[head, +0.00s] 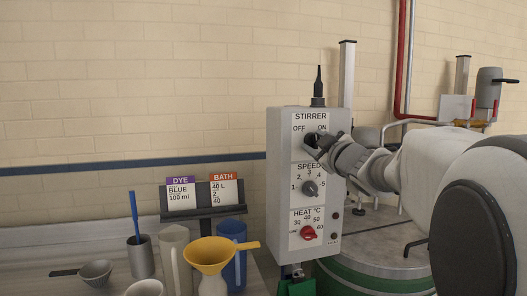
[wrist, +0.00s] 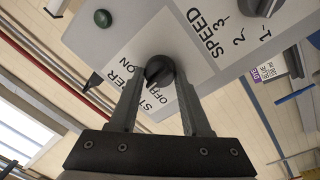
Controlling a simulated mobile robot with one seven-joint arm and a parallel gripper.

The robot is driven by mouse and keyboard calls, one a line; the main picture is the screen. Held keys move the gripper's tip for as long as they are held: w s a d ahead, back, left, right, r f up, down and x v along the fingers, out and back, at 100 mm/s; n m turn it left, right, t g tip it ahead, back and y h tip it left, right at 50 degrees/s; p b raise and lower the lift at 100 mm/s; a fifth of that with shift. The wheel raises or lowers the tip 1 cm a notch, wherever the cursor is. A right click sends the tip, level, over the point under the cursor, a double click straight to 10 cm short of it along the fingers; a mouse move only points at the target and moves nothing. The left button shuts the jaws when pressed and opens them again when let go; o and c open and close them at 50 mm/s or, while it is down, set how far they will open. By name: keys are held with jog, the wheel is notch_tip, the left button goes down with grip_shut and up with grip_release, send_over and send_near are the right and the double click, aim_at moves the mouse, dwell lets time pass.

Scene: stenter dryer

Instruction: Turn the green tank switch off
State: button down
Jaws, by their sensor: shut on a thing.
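The grey control box (head: 285,155) stands in front of the green tank (head: 375,283). Its top panel reads STIRRER, with OFF at left and ON at right, and has a black rotary switch (head: 311,139). My gripper (head: 321,146) is at this switch, which it partly hides in the head view. In the wrist view the switch (wrist: 160,71) sits between the two fingertips of my gripper (wrist: 160,84), which are shut on it. I cannot tell clearly whether the switch points to OFF or ON.
Below the switch are a black SPEED knob (head: 310,188) and a red HEAT knob (head: 308,233). A yellow funnel (head: 210,256), a blue jug (head: 234,265) and grey cups stand on the bench at left. Red pipes (head: 401,60) run up the wall at right.

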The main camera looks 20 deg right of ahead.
jog(key=shift+f+n+y+b, duration=0.15)
jog(key=shift+n+y+b, duration=0.35)
jog(key=shift+n+b, duration=2.6)
jog(key=n+p, duration=0.2)
jog(key=shift+n, duration=0.3)
jog(key=shift+c, duration=1.8)
grip_release()
